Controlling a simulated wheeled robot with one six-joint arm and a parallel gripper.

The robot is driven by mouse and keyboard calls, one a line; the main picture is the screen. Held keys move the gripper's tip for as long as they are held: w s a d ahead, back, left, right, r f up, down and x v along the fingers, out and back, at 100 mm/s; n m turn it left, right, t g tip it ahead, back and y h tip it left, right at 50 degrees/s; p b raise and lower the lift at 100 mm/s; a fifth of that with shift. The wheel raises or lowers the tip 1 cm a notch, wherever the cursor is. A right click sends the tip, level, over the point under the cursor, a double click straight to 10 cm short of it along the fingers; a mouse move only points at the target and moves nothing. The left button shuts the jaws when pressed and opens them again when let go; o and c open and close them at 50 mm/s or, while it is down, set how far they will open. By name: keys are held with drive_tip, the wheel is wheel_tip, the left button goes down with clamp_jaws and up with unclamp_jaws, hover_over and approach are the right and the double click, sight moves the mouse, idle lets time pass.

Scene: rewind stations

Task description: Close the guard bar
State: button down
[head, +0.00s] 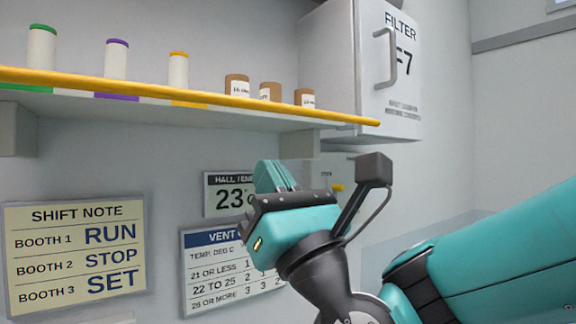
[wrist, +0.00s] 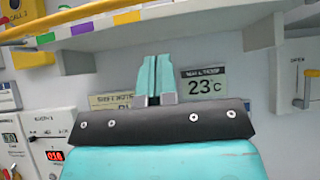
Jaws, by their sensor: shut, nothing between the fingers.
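A long yellow bar, the likely guard bar (head: 200,97), runs along the front of the wall shelf (head: 200,112) in the head view. It also shows in the wrist view (wrist: 75,15), at the upper left, in front of the shelf edge. My gripper (head: 275,175) is in the head view, below the shelf and the bar, apart from both as far as I can see. In the wrist view its teal fingers (wrist: 153,75) are together and empty, pointing up toward the shelf's underside. The bar's mounts are not clearly visible.
Several capped white spools (head: 178,72) and brown labelled jars (head: 270,91) stand on the shelf. A filter cabinet (head: 345,70) with a handle is at the right. A shift note (head: 75,255) and other signs hang below. A control panel (wrist: 55,150) is at the wrist view's lower left.

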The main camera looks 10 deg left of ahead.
sight(241, 103)
wheel_tip(241, 103, up, 6)
drive_tip(key=w+a+p, duration=0.1)
drive_tip(key=p, duration=0.5)
drive_tip(key=shift+w+a, duration=0.25)
drive_tip(key=shift+a, duration=0.15)
drive_tip(key=shift+r, duration=0.1)
drive_tip(key=shift+w, duration=0.1)
